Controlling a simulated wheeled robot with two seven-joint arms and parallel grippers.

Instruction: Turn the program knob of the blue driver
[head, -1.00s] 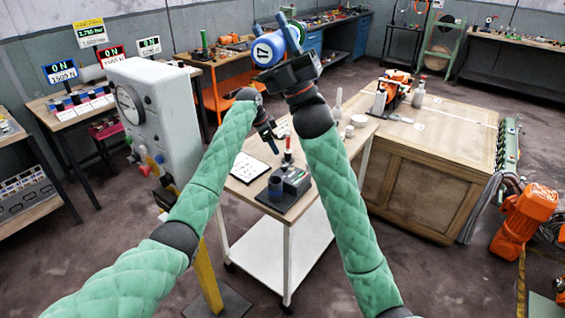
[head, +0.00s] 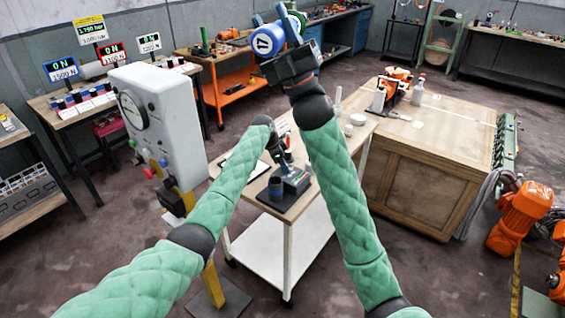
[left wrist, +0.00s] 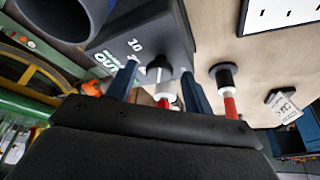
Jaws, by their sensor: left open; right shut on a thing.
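The blue driver (head: 268,41), a blue round body with a white "17" label, is held high at top centre of the head view by my right gripper (head: 289,60), shut on it. I cannot make out its program knob. My left gripper (head: 287,167) is low over the cart, at a small grey device (head: 294,183). In the left wrist view its two blue fingers (left wrist: 160,88) are open, on either side of a small grey-white and red post (left wrist: 159,70) in front of the grey block (left wrist: 150,35) marked "10" and "OUT". Contact cannot be told.
A black, white and red piece (left wrist: 226,85) is close right of my left fingers. A grey gauge cabinet (head: 160,120) stands left of my left arm. A wooden bench (head: 440,130) is at right.

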